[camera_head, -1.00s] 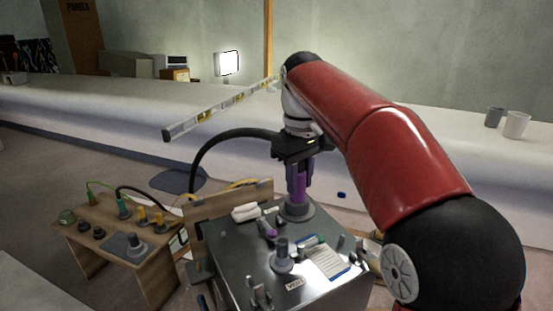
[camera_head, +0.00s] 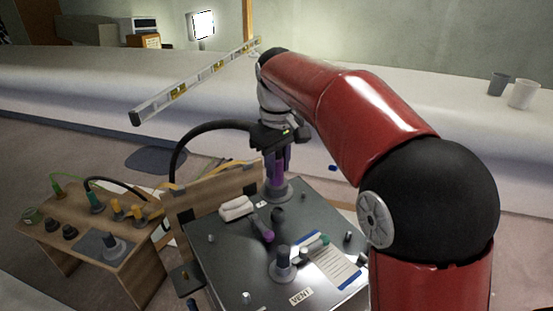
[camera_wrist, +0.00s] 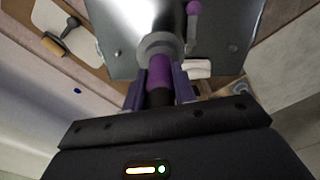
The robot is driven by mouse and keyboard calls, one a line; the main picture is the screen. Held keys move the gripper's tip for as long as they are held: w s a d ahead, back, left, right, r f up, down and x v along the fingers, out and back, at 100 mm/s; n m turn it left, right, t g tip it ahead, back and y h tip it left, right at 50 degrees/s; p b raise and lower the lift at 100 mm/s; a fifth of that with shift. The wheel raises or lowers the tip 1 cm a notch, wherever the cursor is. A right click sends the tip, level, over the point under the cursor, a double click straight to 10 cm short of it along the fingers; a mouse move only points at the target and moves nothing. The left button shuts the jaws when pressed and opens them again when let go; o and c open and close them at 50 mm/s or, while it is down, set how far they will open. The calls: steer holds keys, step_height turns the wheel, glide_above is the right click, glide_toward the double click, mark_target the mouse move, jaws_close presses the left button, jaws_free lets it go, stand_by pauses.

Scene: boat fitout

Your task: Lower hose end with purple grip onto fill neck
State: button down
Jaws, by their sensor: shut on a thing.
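The black hose (camera_head: 196,140) arcs from the left into my gripper (camera_head: 277,158). The hose end's purple grip (camera_head: 279,174) points straight down between the jaws. In the wrist view, my gripper (camera_wrist: 160,88) is shut with a finger on each side of the hose end, whose purple grip (camera_wrist: 160,70) is beyond the black part. The grey fill neck (camera_head: 278,192) stands on the metal box top directly under the grip; its round collar (camera_wrist: 158,42) also shows in the wrist view. The grip's lower end meets the collar; I cannot tell how deeply it sits.
The metal box top (camera_head: 228,262) holds another grey neck (camera_head: 283,266), a purple-ended tool (camera_head: 266,234), a white item (camera_head: 236,208), a clipboard (camera_head: 334,265) and a VENT label (camera_head: 300,297). A wooden board (camera_head: 215,190) stands behind. A fittings bench (camera_head: 70,240) is at left.

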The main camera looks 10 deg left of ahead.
mark_target(279, 184)
step_height(279, 184, down, 5)
steer(key=b, duration=0.3)
steer(key=shift+f, duration=0.1)
steer(key=shift+s+d+p, duration=0.1)
steer(key=shift+d+p, duration=0.05)
steer(key=shift+p, duration=0.15)
stand_by(0.6)
steer(key=shift+f, duration=0.1)
stand_by(0.5)
steer(key=shift+f+b, duration=0.3)
steer(key=shift+f, duration=0.3)
steer(key=shift+f, duration=0.1)
stand_by(0.3)
steer(key=shift+f, duration=0.45)
